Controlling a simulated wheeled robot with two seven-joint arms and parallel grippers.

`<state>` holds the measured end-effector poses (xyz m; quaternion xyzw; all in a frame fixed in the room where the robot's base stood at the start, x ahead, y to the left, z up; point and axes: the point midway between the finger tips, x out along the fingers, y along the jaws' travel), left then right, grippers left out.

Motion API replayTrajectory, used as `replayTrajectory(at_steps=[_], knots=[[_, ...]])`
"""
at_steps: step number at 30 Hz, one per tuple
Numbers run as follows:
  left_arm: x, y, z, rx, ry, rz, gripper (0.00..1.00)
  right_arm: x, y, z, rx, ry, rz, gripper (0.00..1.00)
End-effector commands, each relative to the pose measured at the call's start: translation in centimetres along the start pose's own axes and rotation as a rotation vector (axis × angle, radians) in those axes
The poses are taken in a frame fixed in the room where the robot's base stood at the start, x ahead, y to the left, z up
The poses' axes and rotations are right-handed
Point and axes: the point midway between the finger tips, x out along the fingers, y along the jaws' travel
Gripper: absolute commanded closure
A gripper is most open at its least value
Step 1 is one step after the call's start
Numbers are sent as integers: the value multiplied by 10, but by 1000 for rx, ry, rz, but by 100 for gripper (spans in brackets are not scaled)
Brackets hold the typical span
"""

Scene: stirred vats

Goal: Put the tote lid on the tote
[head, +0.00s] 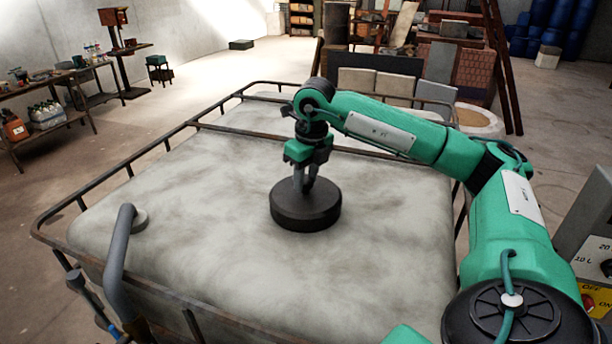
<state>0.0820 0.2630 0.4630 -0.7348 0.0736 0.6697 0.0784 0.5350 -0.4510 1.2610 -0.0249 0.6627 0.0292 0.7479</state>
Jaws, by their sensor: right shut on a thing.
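The tote (390,225) is a large pale, mottled block with a dark metal frame, and it fills the middle of the head view. The tote lid (306,212) is a round black disc over the middle of the tote's top. My right gripper (304,184) points down from above and is shut on the lid's upper part. The lid looks level. I cannot tell whether it rests on the tote or hangs just above it. Any opening beneath is hidden by the lid. My left gripper is not in view.
A grey bent pipe (119,255) rises at the tote's near left corner. Frame rails (160,140) run round the top edge. A control box (590,265) stands at the right. A workbench (45,125) with bottles is at the far left. The rest of the tote's top is clear.

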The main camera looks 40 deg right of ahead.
Motion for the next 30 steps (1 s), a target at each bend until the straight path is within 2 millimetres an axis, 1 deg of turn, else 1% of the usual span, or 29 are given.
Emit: replayTrajectory(at_steps=[2, 3, 4, 5, 14, 30], knots=[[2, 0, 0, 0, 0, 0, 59, 2, 0, 0, 0, -1, 0, 100], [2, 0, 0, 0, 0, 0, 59, 2, 0, 0, 0, -1, 0, 66], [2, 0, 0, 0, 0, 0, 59, 2, 0, 0, 0, -1, 0, 60], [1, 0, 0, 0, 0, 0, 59, 2, 0, 0, 0, -1, 0, 59], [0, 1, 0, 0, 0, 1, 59, 0, 0, 0, 0, 0, 0, 59], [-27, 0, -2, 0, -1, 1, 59, -44, 0, 0, 0, -2, 0, 59]])
